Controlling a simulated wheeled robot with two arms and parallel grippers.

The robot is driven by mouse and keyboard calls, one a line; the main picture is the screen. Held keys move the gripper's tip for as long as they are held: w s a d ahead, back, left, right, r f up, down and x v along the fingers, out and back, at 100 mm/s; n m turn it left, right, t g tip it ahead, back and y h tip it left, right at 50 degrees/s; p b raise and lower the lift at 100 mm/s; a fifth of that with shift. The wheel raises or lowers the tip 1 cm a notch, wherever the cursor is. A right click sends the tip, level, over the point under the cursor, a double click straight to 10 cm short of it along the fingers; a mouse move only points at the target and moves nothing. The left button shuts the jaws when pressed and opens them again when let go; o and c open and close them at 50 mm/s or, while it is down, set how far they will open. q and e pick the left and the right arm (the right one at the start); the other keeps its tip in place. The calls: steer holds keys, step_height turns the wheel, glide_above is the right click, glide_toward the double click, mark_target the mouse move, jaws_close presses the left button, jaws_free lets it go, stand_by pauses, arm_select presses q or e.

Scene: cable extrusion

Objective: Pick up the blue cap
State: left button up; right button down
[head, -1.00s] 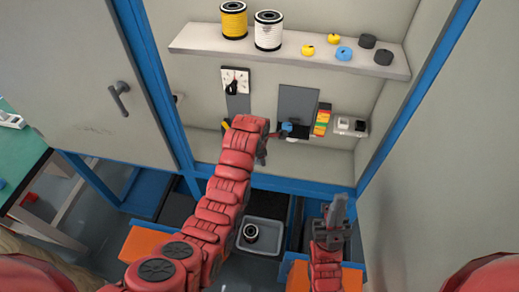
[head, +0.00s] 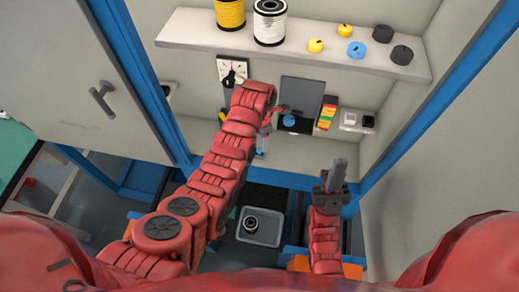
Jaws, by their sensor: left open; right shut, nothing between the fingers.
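One blue cap (head: 356,50) lies on the upper shelf (head: 300,45), between a yellow cap (head: 345,30) and dark caps. A second blue cap (head: 289,120) sits lower, in front of the grey panel at the back of the cabinet. My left gripper (head: 277,117), small and partly hidden by its arm, is open just left of this lower cap. I cannot tell whether it touches the cap. My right gripper (head: 336,172) is shut and empty, pointing up at the lower right, well away from both caps.
Yellow (head: 230,13) and white (head: 269,22) spools stand on the shelf. A dial panel (head: 232,70), coloured blocks (head: 326,118) and switches (head: 357,121) are at the back. A grey bin (head: 261,226) with a spool inside stands below. Blue posts frame the cabinet.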

mark_target(259, 149)
arm_select(q)
steer(key=shift+f, duration=0.2)
steer(key=shift+s+a+f+p, duration=0.1)
steer(key=shift+f+p, duration=0.15)
steer(key=shift+p, duration=0.2)
steer(key=shift+f+p, duration=0.25)
steer(key=shift+p, duration=0.1)
steer(key=shift+a+f+p, duration=0.2)
steer(key=shift+f+p, duration=0.15)
steer(key=shift+f, duration=0.45)
steer(key=shift+w+f, duration=0.2)
steer(key=shift+f, duration=1.15)
jaws_close()
